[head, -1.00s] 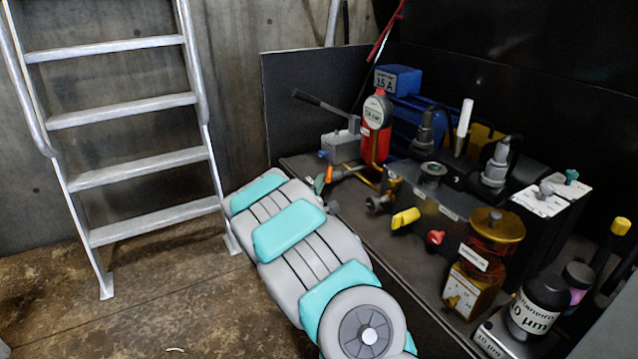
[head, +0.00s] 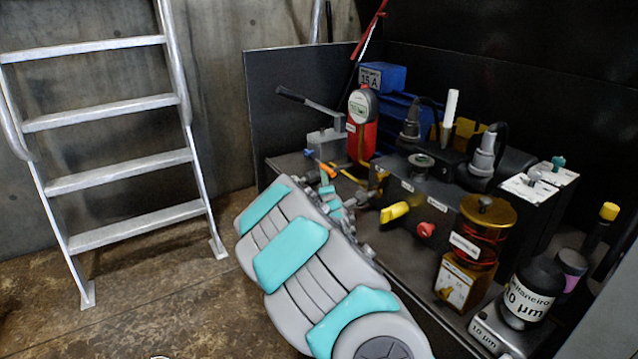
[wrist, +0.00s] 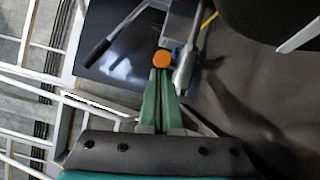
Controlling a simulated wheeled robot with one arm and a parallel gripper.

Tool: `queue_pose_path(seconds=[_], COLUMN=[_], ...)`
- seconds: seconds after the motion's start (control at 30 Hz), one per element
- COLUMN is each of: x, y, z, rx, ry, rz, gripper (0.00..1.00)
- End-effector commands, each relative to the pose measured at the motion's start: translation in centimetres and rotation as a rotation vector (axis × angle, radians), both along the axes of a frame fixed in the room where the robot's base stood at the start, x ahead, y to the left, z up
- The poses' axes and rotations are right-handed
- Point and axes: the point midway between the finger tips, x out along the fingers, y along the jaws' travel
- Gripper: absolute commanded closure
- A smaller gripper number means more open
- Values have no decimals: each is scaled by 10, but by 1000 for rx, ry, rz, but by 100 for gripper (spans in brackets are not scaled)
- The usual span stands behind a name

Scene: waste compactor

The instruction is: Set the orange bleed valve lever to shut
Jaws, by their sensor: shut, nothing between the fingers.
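The orange bleed valve lever (head: 331,167) is at the far left of the bench, low in front of the red cylinder. Only a small part of it shows in the head view. In the wrist view, its orange round end (wrist: 162,60) sits just beyond my fingertips. My gripper (wrist: 160,76) has its two green fingers closed together with nothing between them. In the head view, my gripper (head: 325,178) is small and partly hidden behind my arm, close by the lever. I cannot tell whether the fingertips touch the lever.
A red cylinder with a gauge (head: 362,125) and a grey hand pump with a long handle (head: 326,143) stand behind the lever. A yellow knob (head: 394,212) and a red knob (head: 426,230) stick out to the right. A metal ladder (head: 120,118) stands left over open floor.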

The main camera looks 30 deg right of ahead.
Motion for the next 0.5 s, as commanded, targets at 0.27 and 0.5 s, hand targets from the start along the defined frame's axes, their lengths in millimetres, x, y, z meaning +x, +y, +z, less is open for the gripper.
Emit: queue_pose_path(seconds=[0.27, 0.5], x=[-3, -3], y=[-9, -11], z=[0, 1], rx=[1, 1], ry=[-1, -1], rz=[-3, -5], gripper=[100, 100])
